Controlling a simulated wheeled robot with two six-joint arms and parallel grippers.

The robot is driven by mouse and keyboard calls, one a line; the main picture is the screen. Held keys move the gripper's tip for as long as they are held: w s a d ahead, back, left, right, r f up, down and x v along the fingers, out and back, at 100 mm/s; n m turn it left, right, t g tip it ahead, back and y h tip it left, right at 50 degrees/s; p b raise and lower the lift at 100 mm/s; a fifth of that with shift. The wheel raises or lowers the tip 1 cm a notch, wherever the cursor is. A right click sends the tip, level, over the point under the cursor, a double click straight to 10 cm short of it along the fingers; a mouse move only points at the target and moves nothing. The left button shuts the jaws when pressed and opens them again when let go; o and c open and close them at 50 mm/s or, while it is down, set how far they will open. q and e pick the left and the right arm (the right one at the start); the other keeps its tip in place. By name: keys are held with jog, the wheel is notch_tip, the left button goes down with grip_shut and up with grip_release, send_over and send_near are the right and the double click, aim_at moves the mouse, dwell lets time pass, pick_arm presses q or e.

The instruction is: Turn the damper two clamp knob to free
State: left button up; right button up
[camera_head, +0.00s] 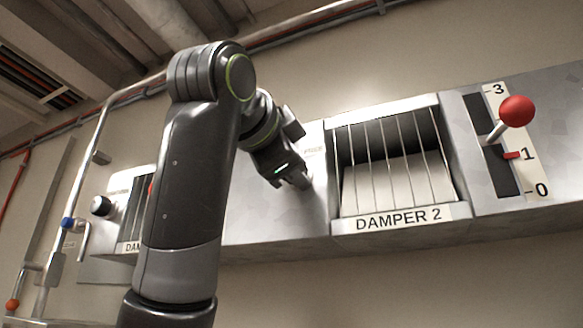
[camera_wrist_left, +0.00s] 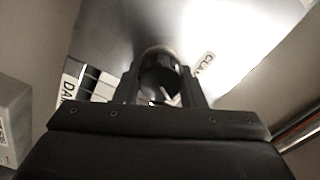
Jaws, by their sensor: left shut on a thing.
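The damper two clamp knob (camera_wrist_left: 160,76) is dark and round and sits between my left gripper's fingers in the left wrist view. My left gripper (camera_head: 301,181) is at the metal panel, left of the damper two window (camera_head: 398,168), in the head view. It (camera_wrist_left: 163,93) is shut on the knob. The knob is hidden by the gripper in the head view, and its pointer setting cannot be read. A clamp label (camera_wrist_left: 205,62), partly cut off, shows beside the knob. My right gripper is in neither view.
A lever with a red ball (camera_head: 516,111) stands out from a 0 to 3 scale (camera_head: 519,150) at the right. Another dark knob (camera_head: 101,206) is at the left, near pipes with a blue valve part (camera_head: 68,223). My left arm covers part of the damper to the left.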

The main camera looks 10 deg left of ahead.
pick_arm(q)
jog(key=shift+m, duration=1.6)
jog(key=o, duration=1)
jog(key=shift+c, duration=0.2)
jog(key=s+a+b, duration=0.3)
jog(key=s+b, duration=0.6)
jog(key=s, duration=0.8)
jog(key=shift+a, duration=0.15)
